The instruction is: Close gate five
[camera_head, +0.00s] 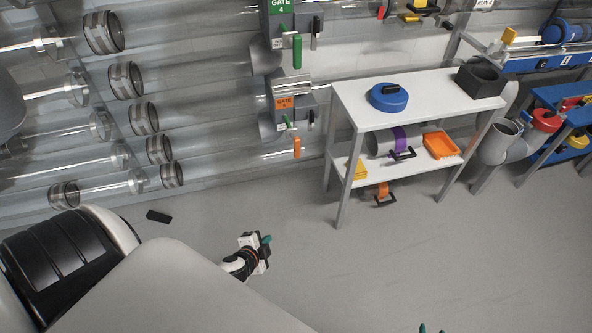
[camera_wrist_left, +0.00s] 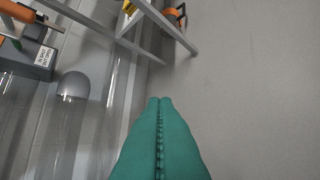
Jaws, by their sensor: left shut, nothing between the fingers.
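The gate five box (camera_head: 300,112), grey with an orange label (camera_head: 284,103), is on the clear tubes at the middle left. An orange handle (camera_head: 297,147) hangs below it, and a small green part (camera_head: 287,120) shows at its front. A grey box with an "in shut, out open" label (camera_wrist_left: 44,57) and an orange handle (camera_wrist_left: 18,10) show at the upper left of the left wrist view. My left gripper (camera_head: 267,240) is shut and empty, below and apart from gate five. Its teal fingers (camera_wrist_left: 160,100) meet in the wrist view.
Gate 4 (camera_head: 280,8), with a green handle (camera_head: 297,50), is above gate five. A white shelf table (camera_head: 425,100) stands right of it. A small black object (camera_head: 158,216) lies on the floor. The floor (camera_head: 400,250) in front is clear.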

